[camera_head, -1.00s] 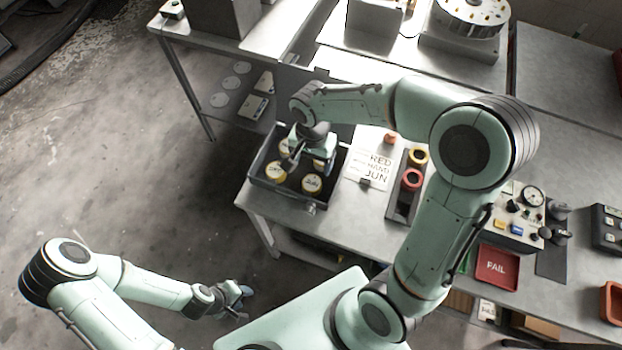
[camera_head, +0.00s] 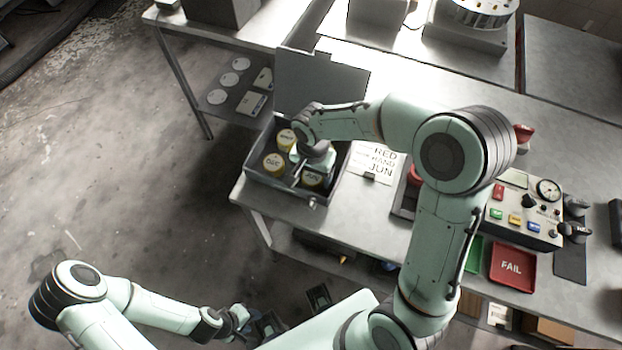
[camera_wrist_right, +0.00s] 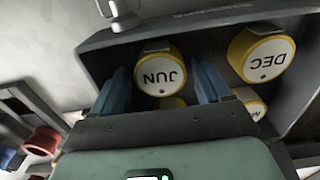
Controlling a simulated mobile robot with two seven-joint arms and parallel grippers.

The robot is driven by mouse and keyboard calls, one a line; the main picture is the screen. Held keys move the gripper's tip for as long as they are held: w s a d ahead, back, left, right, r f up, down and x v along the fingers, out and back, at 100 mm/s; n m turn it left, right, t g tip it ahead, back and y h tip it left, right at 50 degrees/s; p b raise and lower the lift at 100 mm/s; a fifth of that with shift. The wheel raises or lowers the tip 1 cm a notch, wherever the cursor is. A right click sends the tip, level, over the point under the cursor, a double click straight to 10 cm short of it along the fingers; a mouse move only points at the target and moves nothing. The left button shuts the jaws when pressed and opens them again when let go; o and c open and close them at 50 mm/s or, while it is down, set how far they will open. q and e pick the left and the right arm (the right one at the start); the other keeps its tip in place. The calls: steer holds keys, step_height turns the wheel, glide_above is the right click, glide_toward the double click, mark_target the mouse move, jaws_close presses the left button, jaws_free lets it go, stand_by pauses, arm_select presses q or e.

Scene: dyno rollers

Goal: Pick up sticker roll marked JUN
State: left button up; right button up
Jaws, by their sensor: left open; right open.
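The sticker roll marked JUN (camera_head: 312,179) is yellow with a white label and stands in the grey bin (camera_head: 268,184) on the table's left end. In the right wrist view the JUN roll (camera_wrist_right: 160,73) lies between the two blue fingers of my right gripper (camera_wrist_right: 161,88). The fingers are open, one on each side; I cannot tell whether they touch it. In the head view my right gripper (camera_head: 308,172) is over the bin and partly hides the roll. My left gripper (camera_head: 262,325) is open and empty, low at the bottom, away from the table.
The DEC roll (camera_head: 274,162) stands beside JUN in the bin, and another yellow roll (camera_head: 286,137) is behind it. The bin's raised lid (camera_head: 318,85) stands at the back. A card reading RED, HAND, JUN (camera_head: 374,166) lies right of the bin.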

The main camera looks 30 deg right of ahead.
mark_target(312, 176)
steer(key=c, duration=0.8)
steer(key=shift+r, duration=0.1)
steer(key=shift+c, duration=0.2)
arm_select(q)
steer(key=shift+r, duration=0.15)
arm_select(e)
steer(key=shift+r, duration=0.1)
steer(key=shift+r+p, duration=1.15)
steer(key=shift+r, duration=0.85)
arm_select(q)
steer(key=w+r+p, duration=0.2)
steer(key=w+r, duration=0.1)
steer(key=r, duration=0.2)
steer(key=shift+w, duration=0.2)
arm_select(e)
steer(key=shift+r, duration=1.85)
